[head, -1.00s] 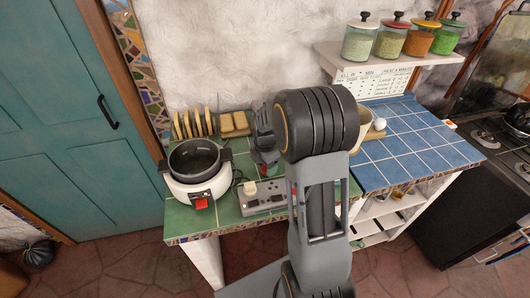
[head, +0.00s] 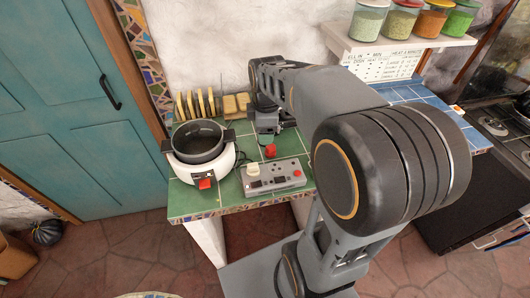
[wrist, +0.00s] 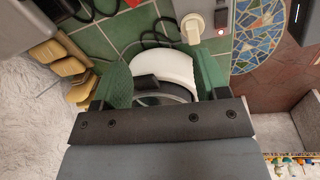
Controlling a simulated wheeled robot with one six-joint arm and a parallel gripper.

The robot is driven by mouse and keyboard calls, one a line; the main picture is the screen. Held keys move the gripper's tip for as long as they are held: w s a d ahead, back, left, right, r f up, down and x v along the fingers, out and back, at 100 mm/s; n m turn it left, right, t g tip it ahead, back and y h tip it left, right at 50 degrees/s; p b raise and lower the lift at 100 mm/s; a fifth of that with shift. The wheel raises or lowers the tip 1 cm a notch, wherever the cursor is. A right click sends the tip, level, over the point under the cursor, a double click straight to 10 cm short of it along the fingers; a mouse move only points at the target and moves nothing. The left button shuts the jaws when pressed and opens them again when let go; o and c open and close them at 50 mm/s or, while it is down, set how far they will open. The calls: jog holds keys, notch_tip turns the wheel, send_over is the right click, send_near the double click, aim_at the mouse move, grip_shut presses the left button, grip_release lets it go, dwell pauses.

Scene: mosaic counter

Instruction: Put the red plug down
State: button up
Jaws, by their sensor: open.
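The red plug (head: 270,150) rests on the green tiled counter (head: 200,203), just behind the grey power strip (head: 273,176). In the wrist view, a small red piece (wrist: 132,3) at the top edge looks like the same plug, mostly cut off. My gripper (head: 267,132) is open, low over the counter behind the plug and apart from it. In the wrist view my gripper (wrist: 162,75) shows its two green fingers spread, with nothing visibly held between them.
A white cooker (head: 203,172) with a red switch stands left of the strip. A cream plug (head: 252,170) sits in the strip; it also shows in the wrist view (wrist: 192,25). Bread slices (head: 195,105) stand at the back wall. Dark cables lie behind the strip.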

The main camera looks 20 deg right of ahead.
jog(key=s+a+m+t, duration=0.2)
jog(key=s+a+m, duration=0.3)
jog(key=s+m, duration=0.5)
jog(key=m, duration=0.3)
jog(key=shift+s+m+t, duration=0.4)
